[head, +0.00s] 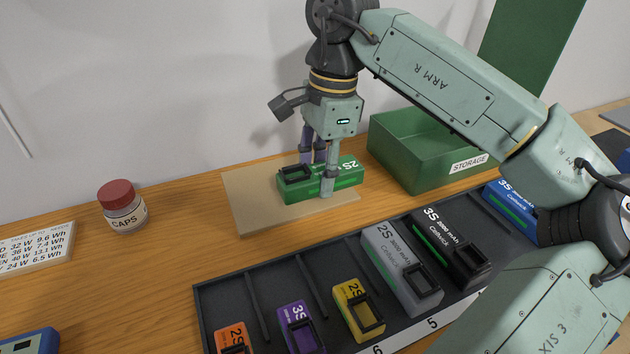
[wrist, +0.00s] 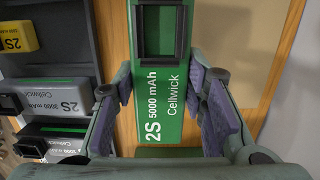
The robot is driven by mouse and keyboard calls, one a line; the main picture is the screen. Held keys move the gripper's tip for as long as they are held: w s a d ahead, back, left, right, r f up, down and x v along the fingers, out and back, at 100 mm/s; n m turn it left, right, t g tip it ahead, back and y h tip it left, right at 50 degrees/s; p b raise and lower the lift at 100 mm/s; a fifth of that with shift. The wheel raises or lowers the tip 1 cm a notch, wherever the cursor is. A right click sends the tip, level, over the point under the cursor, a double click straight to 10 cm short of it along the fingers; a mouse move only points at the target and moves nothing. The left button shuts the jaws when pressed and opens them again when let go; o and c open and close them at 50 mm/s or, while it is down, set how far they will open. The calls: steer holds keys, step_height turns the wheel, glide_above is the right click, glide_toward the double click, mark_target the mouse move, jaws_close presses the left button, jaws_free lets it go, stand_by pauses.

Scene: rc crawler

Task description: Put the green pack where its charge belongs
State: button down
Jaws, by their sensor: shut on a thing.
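The green pack (head: 344,183) is at the tan mat (head: 252,212), lying flat. I cannot tell whether it touches the mat. In the wrist view the green pack (wrist: 164,85) reads "2S 5000 mAh Cellwick" and has a dark framed recess at its far end. My gripper (head: 317,178) points down over it, with a finger on each long side, shut on it. The wrist view shows my gripper (wrist: 165,100) with both fingers at the pack's sides. The dark slotted tray (head: 212,307) stands in front, its white front strip showing "6" and "5".
The tray holds orange (head: 233,335), purple (head: 298,325), yellow (head: 356,310), grey (head: 398,262), black (head: 448,245) and blue (head: 512,212) packs. A green STORAGE bin (head: 405,165) stands behind right. A CAPS jar (head: 122,208) and a Wh sign (head: 35,247) stand left.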

mark_target(315, 186)
steer(key=shift+w+a, duration=0.4)
steer(key=shift+w, duration=0.1)
steer(key=shift+s+d+f+b, duration=0.1)
steer(key=shift+f+b, duration=1.05)
steer(key=shift+f, duration=0.6)
steer(key=shift+f, duration=0.1)
steer(key=shift+f, duration=0.15)
steer(key=c, duration=1)
jaws_free()
steer(key=r, duration=0.4)
steer(key=d+r, duration=0.1)
steer(key=r, duration=0.7)
steer(key=shift+w+d+r, duration=0.15)
steer(key=shift+w+d, duration=0.05)
steer(key=shift+w, duration=0.05)
